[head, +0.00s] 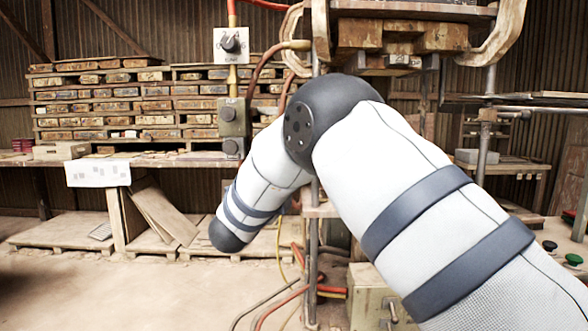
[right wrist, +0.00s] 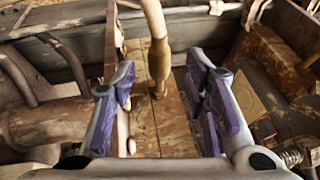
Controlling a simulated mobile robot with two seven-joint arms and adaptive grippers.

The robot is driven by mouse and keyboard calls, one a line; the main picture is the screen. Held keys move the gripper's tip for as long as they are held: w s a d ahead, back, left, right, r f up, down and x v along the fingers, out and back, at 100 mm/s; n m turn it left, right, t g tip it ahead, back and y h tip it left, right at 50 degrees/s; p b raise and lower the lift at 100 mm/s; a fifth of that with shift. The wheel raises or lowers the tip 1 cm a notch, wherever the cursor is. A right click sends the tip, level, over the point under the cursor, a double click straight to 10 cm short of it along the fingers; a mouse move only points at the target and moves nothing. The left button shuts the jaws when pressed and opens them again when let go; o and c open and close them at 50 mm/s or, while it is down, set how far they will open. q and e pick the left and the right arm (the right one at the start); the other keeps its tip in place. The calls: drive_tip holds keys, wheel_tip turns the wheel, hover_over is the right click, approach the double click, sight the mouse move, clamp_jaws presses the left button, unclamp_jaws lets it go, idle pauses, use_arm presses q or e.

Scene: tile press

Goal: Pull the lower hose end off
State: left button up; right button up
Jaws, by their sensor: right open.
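In the right wrist view, a tan hose (right wrist: 152,18) comes down from the top and ends in a brass-coloured fitting (right wrist: 159,62). My right gripper (right wrist: 165,88) is open, with one purple-padded finger to each side of the fitting and a visible gap on both sides. I cannot tell how deep the fitting sits between the fingers. In the head view, a brown hose (head: 262,67) curves down from a brass end beside the press (head: 400,40). My right arm covers the area below it, and the right gripper is hidden there. My left gripper is not in view.
A switch box (head: 234,46) and a grey control box (head: 233,117) stand left of the press. Shelves of tiles (head: 100,100) fill the back left. Red and yellow hoses (head: 297,255) run near the floor. Wooden and metal parts crowd both sides of the fingers.

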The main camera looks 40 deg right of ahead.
drive_tip(key=x, duration=0.5)
drive_tip(key=shift+w, duration=0.1)
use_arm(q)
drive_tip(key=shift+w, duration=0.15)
use_arm(e)
drive_tip(key=shift+c, duration=0.5)
